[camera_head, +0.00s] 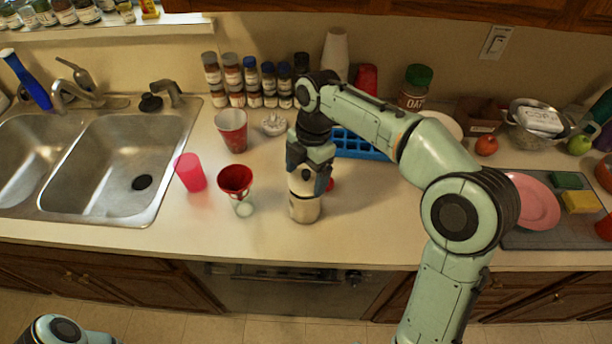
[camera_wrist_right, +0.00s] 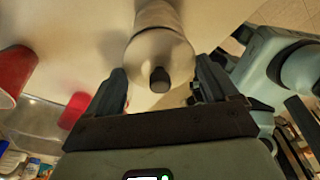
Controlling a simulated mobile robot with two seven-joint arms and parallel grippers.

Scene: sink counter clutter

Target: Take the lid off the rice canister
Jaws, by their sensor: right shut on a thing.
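The rice canister (camera_head: 305,211) is a cream cylinder standing upright near the front of the counter. Its pale lid (camera_wrist_right: 148,52), with a dark knob (camera_wrist_right: 160,79), lies between the fingers in the right wrist view. My right gripper (camera_head: 308,183) comes down from above and is shut on the lid. The fingers hide much of the lid in the head view, and I cannot tell whether there is a gap between lid and canister. My left gripper is out of view; only part of my left arm shows at the lower left.
A red funnel-shaped cup (camera_head: 236,179) on a clear base, a pink cup (camera_head: 190,172) and a red patterned cup (camera_head: 232,131) stand left of the canister. A blue tray (camera_head: 360,146) lies behind, right. Spice jars (camera_head: 252,83) line the wall. The counter's front strip is clear.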

